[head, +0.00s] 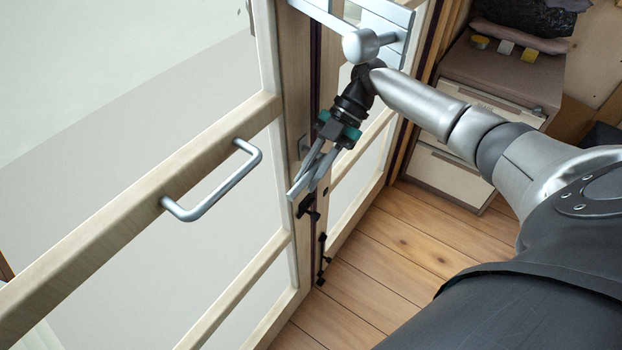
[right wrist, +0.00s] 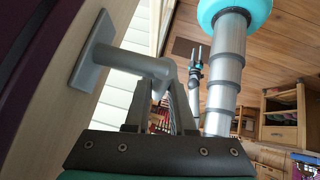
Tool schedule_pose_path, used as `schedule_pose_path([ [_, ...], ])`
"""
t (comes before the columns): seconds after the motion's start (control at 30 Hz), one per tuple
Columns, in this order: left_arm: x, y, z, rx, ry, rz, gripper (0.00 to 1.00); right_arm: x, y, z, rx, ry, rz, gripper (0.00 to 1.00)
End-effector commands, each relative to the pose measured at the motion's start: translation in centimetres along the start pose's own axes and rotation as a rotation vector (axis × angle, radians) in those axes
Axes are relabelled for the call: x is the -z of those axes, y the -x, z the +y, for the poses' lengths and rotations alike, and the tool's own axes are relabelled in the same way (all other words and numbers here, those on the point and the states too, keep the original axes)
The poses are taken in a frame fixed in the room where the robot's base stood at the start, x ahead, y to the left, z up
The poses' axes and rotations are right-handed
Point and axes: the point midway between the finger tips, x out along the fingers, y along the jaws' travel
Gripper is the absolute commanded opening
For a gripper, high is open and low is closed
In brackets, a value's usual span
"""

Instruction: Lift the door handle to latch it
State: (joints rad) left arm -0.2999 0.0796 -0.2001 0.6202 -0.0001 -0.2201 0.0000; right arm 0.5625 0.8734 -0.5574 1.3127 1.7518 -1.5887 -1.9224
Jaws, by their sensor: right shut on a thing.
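The door (head: 262,108) has a pale wood frame with glass panes and stands at the left and centre of the head view. Its grey metal handle (right wrist: 128,64) shows in the right wrist view, with a square plate on the frame and a neck reaching out to the fingers. My right gripper (head: 305,180) is shut on this handle at the door's edge. In the right wrist view its fingers (right wrist: 163,100) hide part of the lever, so its exact angle is unclear. My left gripper (right wrist: 196,58) is small in the right wrist view, its two prongs apart and empty.
A silver pull bar (head: 222,187) sticks out from the door's cross rail, left of my right gripper. Black latch hardware (head: 322,262) lies low beside the door's edge. A drawer cabinet (head: 448,180) stands at the right. Bare plank floor (head: 400,250) lies between.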

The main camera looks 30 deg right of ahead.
Motion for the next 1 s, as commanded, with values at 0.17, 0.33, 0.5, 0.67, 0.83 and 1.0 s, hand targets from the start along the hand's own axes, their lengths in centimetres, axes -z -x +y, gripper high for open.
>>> schedule_pose_path([
  [0.17, -0.06, -0.64, 0.01, 0.000, 0.000, 0.000, 0.50, 0.10, 0.04, 0.04, -0.006, -0.006, 0.046, 0.00],
  [0.33, -0.07, -0.74, 0.01, 0.000, 0.000, 0.000, 0.50, 0.21, 0.16, 0.02, -0.006, -0.009, 0.061, 0.00],
  [0.5, -0.07, -0.71, 0.01, 0.000, 0.000, 0.000, 0.50, 0.25, 0.21, 0.04, -0.007, -0.010, 0.063, 0.00],
  [0.67, -0.07, -0.71, 0.01, 0.000, 0.000, 0.000, 0.50, 0.26, 0.22, 0.05, -0.007, -0.010, 0.063, 0.00],
  [0.83, -0.07, -0.71, 0.01, 0.000, 0.000, 0.000, 0.50, 0.24, 0.22, 0.06, -0.008, -0.009, 0.061, 0.41],
  [1.0, -0.07, -0.71, 0.01, 0.000, 0.000, 0.000, 0.50, 0.23, 0.22, 0.06, -0.007, -0.009, 0.060, 0.52],
])
